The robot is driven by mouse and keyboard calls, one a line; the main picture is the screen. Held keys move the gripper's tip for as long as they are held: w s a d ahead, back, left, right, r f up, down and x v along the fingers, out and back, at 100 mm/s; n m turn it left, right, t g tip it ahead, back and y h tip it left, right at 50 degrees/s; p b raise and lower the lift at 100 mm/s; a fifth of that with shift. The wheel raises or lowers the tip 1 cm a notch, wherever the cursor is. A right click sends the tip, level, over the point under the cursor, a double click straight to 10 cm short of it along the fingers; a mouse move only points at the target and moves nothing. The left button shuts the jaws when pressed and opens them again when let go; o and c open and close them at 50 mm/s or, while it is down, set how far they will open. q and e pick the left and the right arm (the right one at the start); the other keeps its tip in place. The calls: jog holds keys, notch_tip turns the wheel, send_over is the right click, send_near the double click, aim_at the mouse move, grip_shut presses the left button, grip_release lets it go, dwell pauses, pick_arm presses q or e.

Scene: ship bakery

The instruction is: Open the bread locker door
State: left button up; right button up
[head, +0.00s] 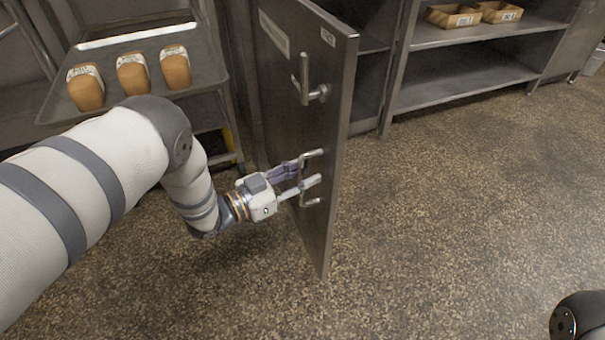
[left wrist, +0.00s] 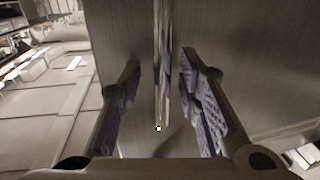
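The grey metal locker door (head: 282,105) stands swung out from the shelving, its face toward my left arm. It has an upper bar handle (head: 304,78) and a lower bar handle (head: 312,154). My left gripper (head: 306,175) is at the lower handle. In the left wrist view, the fingers of my left gripper (left wrist: 160,85) are apart, one on each side of the upright handle bar (left wrist: 162,60). Gaps show between the bar and both fingers. My right gripper is not in view.
A tray (head: 205,62) with three loaves (head: 133,73) stands at the upper left, behind my left arm. Shelves (head: 465,85) with two small boxes (head: 453,16) are at the back right. The speckled floor (head: 450,220) right of the door is clear.

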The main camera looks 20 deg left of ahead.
pick_arm(q)
jog(key=shift+a, duration=0.1)
jog(key=v, duration=1.2)
